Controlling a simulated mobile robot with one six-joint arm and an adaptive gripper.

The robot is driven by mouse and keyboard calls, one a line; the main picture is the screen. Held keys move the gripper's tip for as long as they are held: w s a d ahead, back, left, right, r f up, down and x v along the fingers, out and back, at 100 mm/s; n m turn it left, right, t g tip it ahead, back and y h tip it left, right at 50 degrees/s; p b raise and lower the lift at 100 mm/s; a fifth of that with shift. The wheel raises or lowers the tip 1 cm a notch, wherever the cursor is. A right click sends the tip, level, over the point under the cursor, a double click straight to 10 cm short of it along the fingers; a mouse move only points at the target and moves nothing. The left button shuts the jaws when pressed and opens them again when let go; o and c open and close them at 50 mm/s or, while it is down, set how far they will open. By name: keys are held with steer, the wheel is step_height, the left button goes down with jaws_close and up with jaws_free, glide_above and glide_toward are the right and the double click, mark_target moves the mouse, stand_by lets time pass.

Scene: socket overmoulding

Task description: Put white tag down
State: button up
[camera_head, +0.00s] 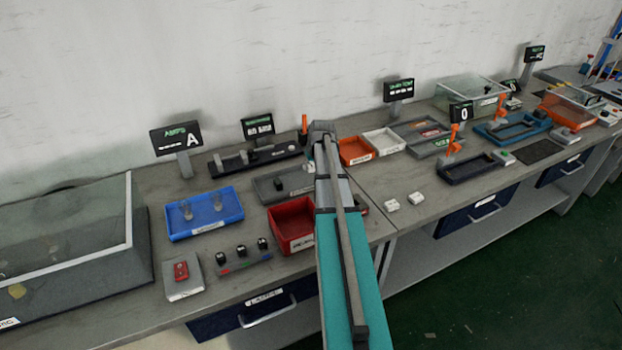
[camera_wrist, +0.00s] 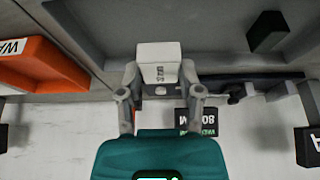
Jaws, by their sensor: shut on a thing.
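My gripper (camera_wrist: 159,82) is shut on a white tag (camera_wrist: 158,54) with small dark lettering, in the wrist view. The two grey fingers are on either side of the tag. Two small white blocks, a left one (camera_head: 391,204) and a right one (camera_head: 416,198), lie on the bench to the right of my arm.
A red bin (camera_head: 291,226), a blue tray (camera_head: 204,214) and a grey tray (camera_head: 268,188) stand left of my arm. An orange tray (camera_head: 355,151) and a white tray (camera_head: 383,142) stand to its right. A black fixture (camera_head: 259,156) and small signs line the back.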

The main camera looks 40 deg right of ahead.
mark_target(311, 178)
steer(key=shift+w+d+f+b, duration=0.25)
steer(key=shift+w+f+b, duration=0.1)
steer(key=shift+f, duration=0.2)
steer(key=shift+w+d+f+b, duration=0.3)
steer(key=shift+w+f+b, duration=0.1)
steer(key=shift+f+b, duration=1.55)
steer(key=shift+f, duration=0.05)
steer(key=shift+f, duration=0.15)
steer(key=o, duration=0.9)
